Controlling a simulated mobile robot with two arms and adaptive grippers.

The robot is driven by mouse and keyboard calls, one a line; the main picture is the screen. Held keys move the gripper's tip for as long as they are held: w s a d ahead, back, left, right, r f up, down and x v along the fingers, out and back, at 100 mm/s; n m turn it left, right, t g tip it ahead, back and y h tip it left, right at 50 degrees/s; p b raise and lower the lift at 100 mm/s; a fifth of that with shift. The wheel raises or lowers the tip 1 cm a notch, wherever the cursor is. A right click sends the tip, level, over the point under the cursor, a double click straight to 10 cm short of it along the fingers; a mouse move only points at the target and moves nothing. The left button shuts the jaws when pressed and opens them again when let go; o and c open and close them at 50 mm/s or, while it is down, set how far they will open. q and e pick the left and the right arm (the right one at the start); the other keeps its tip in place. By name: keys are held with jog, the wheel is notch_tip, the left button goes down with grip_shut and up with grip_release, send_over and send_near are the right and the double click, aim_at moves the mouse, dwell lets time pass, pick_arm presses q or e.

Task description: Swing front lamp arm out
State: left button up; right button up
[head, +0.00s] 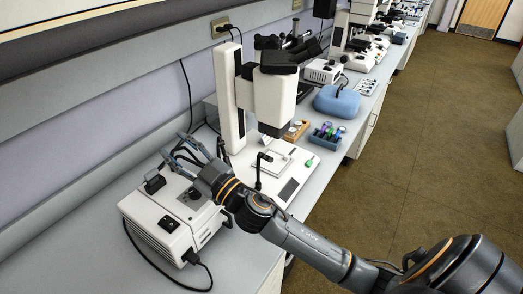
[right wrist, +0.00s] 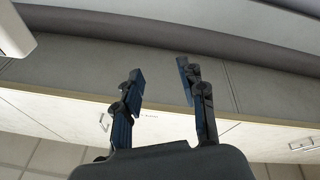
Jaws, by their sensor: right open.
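The white microscope (head: 272,98) stands on the bench with its base (head: 275,172) toward the aisle. A thin black lamp arm (head: 258,172) rises at the front of the base, with a small dark head (head: 265,156) at its top. The white light-source box (head: 172,222) sits nearer to me at the left. My right gripper (head: 174,145) is over the back of this box, left of the microscope column, with its fingers apart. In the right wrist view its two fingers (right wrist: 161,70) are spread with nothing between them. The rear lamp arm is largely hidden. My left gripper is not seen.
A blue tube rack (head: 326,138), a blue covered item (head: 337,101) and more microscopes (head: 355,40) stand farther along the bench. The wall is close behind. A black cable (head: 150,262) runs around the box. The floor (head: 420,130) at the right is clear.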

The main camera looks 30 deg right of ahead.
jog(key=a+r+n+g+y, duration=0.4)
jog(key=a+n+g+y, duration=0.15)
jog(key=n+y, duration=0.35)
jog(key=g+h, duration=1.3)
jog(key=h, duration=0.3)
send_near(262, 154)
jog(key=shift+t, duration=0.25)
jog(key=f+p, duration=0.1)
jog(key=f, duration=0.1)
jog(key=w+f+p, duration=0.1)
jog(key=f, duration=0.5)
jog(key=shift+w+a+f+p, duration=0.15)
jog(key=shift+w+f+p, duration=0.1)
jog(key=shift+p, duration=0.15)
jog(key=shift+r, duration=0.1)
grip_shut()
